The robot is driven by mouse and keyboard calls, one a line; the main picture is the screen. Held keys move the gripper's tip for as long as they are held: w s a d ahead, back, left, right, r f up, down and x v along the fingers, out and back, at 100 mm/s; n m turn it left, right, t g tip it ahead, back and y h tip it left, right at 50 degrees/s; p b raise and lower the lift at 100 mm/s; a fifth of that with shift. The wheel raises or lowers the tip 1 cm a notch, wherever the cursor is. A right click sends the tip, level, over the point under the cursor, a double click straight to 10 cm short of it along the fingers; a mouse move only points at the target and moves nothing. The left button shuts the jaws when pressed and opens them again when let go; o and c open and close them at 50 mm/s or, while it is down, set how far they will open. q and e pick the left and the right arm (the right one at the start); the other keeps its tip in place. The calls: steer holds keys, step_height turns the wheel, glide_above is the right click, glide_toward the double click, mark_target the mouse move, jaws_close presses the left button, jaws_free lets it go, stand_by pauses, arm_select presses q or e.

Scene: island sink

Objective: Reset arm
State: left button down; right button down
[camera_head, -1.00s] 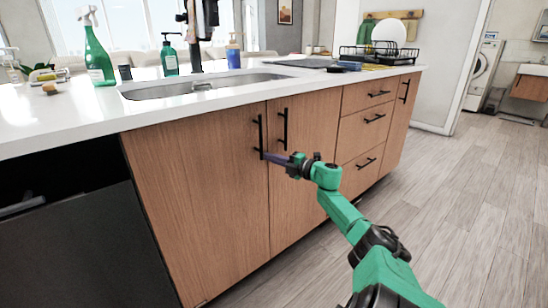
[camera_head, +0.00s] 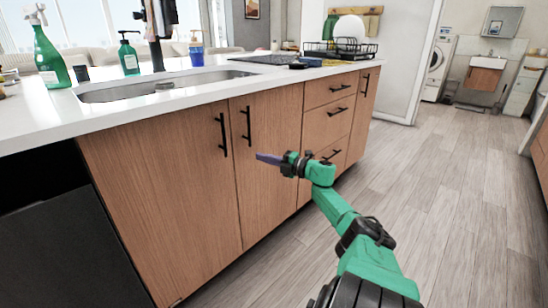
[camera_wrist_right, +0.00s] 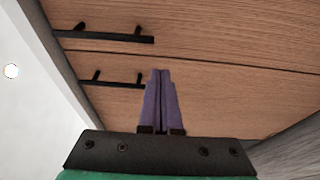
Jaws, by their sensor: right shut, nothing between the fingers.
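My right gripper (camera_head: 268,159) has purple fingers and a green arm that comes in from the lower right. In the head view it hangs in front of the right wooden cabinet door (camera_head: 272,200), below and to the right of that door's black handle (camera_head: 246,125). In the right wrist view its two fingers (camera_wrist_right: 161,75) lie side by side, shut with nothing between them. The fingers look apart from both black handles, which also show in that view, the nearer one (camera_wrist_right: 110,84) to the left of the fingertips. My left gripper is out of view.
The island's white countertop (camera_head: 170,103) holds a sink (camera_head: 165,84), a green spray bottle (camera_head: 48,55), soap bottles and a dish rack (camera_head: 340,47). Drawers (camera_head: 328,125) lie right of the doors. A dark open bay is at left. The wooden floor (camera_head: 440,200) at right is clear.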

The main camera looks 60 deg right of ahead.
steer(key=s, duration=0.1)
steer(key=s+d, duration=0.1)
steer(key=shift+s+d, duration=0.3)
steer(key=shift+s, duration=0.05)
